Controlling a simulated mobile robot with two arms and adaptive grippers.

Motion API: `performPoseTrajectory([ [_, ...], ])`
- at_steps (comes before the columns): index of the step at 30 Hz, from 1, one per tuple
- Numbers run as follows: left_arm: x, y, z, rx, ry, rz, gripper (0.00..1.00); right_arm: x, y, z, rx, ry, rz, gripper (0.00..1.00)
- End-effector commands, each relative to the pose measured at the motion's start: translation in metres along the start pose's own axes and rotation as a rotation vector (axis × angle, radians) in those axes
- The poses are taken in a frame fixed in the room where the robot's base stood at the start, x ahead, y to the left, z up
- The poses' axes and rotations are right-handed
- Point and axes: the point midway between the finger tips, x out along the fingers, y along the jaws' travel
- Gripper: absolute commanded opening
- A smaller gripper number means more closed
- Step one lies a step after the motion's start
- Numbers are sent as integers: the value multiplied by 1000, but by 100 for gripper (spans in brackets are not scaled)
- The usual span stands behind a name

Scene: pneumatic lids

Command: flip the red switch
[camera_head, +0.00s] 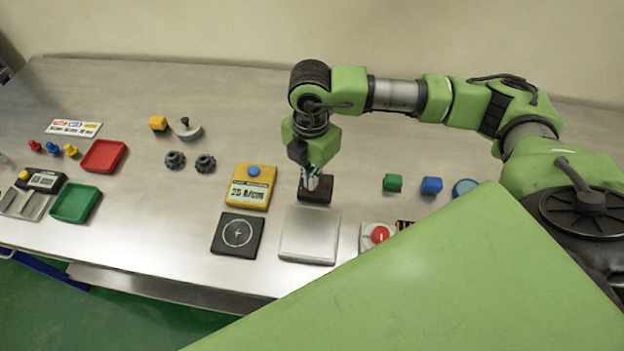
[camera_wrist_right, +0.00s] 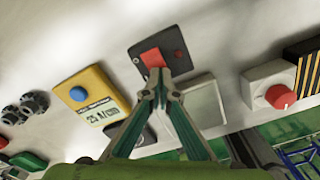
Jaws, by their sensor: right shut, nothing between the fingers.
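The red switch (camera_wrist_right: 153,58) is a red rocker on a dark box (camera_wrist_right: 168,45) in the right wrist view. In the head view the dark box (camera_head: 317,195) stands on the table, with its rocker mostly hidden behind my gripper. My right gripper (camera_head: 312,182) is shut and empty, pointing down over the box. In the right wrist view its fingertips (camera_wrist_right: 157,76) are together at the lower edge of the rocker. I cannot tell whether they touch it. My left gripper is not in view.
A yellow box with a blue button (camera_head: 253,172) stands left of the switch box. A grey square plate (camera_head: 309,235) lies just in front. A red knob on a white box (camera_head: 380,234) is at front right. Green (camera_head: 392,183) and blue (camera_head: 431,185) blocks lie to the right.

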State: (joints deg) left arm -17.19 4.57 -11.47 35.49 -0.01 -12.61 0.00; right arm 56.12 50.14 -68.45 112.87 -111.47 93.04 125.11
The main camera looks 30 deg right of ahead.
Motion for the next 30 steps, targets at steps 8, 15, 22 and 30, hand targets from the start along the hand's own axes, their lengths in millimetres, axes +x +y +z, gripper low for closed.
performPoseTrajectory([
  [8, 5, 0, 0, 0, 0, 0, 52, 5, 0, 0, 0, 0, 0, 0],
  [15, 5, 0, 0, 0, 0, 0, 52, 6, 0, 0, 0, 0, -1, 0],
  [22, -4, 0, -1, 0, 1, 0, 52, -9, 0, 0, 0, 0, -1, 0],
  [30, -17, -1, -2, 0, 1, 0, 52, -31, 0, 0, 0, 1, 0, 0],
])
